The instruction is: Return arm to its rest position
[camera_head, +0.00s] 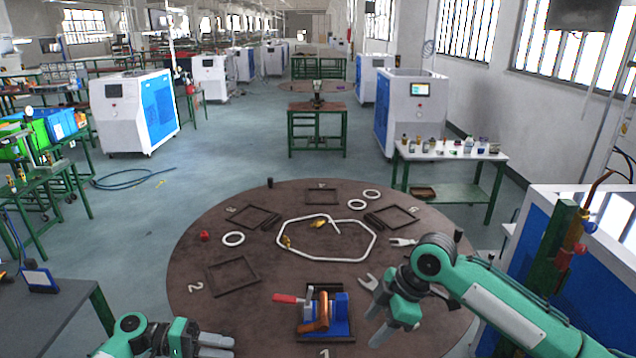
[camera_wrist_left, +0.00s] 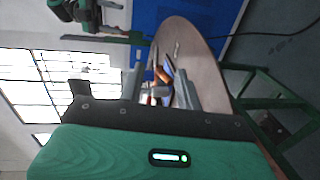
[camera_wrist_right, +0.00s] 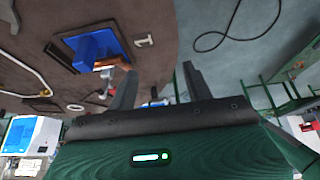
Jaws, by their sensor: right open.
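My right gripper (camera_head: 382,300) is open and empty above the right front part of the round brown table (camera_head: 290,210). It is to the right of the blue clamp fixture (camera_head: 341,312), apart from it. In the right wrist view its two fingers (camera_wrist_right: 158,88) stand apart with nothing between them. My left gripper (camera_head: 215,342) is low at the left front, beside the table's edge. In the left wrist view its fingers (camera_wrist_left: 160,90) stand apart, with the fixture and table seen beyond them.
A blue and white cabinet (camera_head: 530,235) stands close to my right arm. A bottle table (camera_head: 450,152) is behind. The left floor is partly clear.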

